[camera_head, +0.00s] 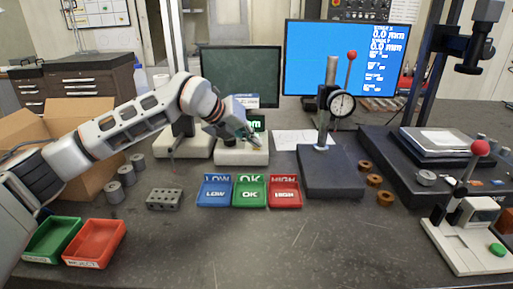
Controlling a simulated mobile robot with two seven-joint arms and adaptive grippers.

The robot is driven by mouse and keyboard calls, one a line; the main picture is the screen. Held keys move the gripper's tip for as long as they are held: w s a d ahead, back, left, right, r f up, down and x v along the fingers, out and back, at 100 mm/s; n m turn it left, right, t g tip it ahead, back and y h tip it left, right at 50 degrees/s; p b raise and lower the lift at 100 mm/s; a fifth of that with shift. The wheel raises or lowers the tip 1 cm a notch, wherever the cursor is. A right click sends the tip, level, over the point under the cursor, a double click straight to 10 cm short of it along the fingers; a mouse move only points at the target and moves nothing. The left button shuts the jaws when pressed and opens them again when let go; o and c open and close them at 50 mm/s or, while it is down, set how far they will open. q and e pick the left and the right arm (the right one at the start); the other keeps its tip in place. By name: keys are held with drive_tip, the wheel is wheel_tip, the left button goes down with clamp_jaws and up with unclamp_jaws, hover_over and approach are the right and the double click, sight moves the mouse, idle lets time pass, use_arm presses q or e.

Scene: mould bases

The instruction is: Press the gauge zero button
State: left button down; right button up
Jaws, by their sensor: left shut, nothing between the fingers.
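A gauge with a lit green display (258,122) stands on a white base (232,155) in the middle of the bench. Its zero button cannot be made out; my gripper covers much of the gauge's front. My left gripper (255,140) reaches in from the left, shut and empty, its tips just in front of the gauge and above the base. Whether the tips touch the gauge cannot be told. My right gripper is not in view.
A dial gauge (342,103) on a dark stand (330,172) is to the right. Blue (214,194), green (250,195) and red (285,195) trays lie in front. A white fixture with a green button (497,249) is at the right front.

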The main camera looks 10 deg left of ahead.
use_arm(q)
drive_tip(key=shift+r, duration=0.1)
drive_tip(key=shift+r+p, duration=0.55)
drive_tip(key=shift+r, duration=0.15)
